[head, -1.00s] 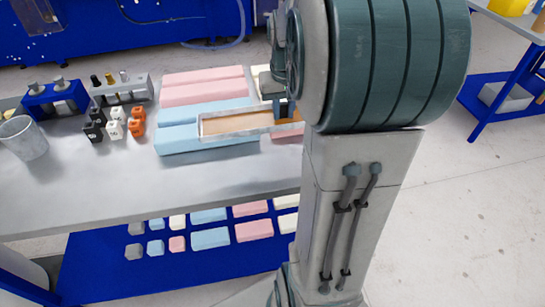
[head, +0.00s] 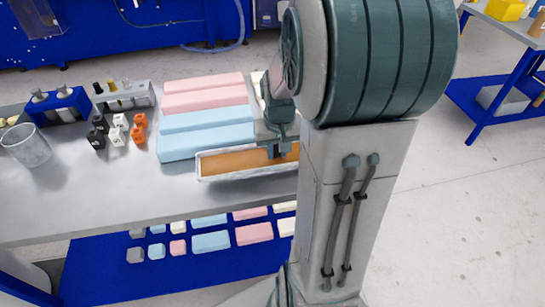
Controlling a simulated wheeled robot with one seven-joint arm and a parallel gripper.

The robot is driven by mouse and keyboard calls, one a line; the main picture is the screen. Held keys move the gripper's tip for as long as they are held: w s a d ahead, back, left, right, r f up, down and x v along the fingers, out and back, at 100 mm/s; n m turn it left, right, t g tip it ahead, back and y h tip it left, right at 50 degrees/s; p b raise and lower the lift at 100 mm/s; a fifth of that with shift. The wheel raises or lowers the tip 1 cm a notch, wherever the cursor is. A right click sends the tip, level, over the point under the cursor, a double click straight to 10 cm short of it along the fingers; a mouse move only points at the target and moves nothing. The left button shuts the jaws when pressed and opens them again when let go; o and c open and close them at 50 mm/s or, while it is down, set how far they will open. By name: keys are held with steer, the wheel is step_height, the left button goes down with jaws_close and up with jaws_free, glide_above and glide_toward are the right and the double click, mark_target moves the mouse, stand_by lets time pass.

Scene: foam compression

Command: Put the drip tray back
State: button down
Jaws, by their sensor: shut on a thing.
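The drip tray (head: 215,174) is a long, shallow metal tray with a light rim and an orange-brown inside. It is at the front of the grey table, just in front of the blue foam blocks. My gripper (head: 277,150) is shut on the drip tray toward its right part. My arm hides the tray's right end. I cannot tell whether the tray touches the table or hangs a little above it.
Pink foam (head: 203,93) and blue foam (head: 205,140) lie behind the tray. The table's front left (head: 100,195) is clear. Foam samples (head: 211,242) lie on a lower blue shelf.

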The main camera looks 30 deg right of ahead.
mark_target(274, 161)
steer(key=shift+w+a+f, duration=0.2)
steer(key=shift+w+a, duration=0.05)
steer(key=shift+f, duration=2)
steer(key=shift+f, duration=0.1)
steer(key=shift+f, duration=0.15)
steer(key=c, duration=1.3)
jaws_free()
steer(key=shift+o, duration=0.2)
steer(key=shift+r, duration=0.2)
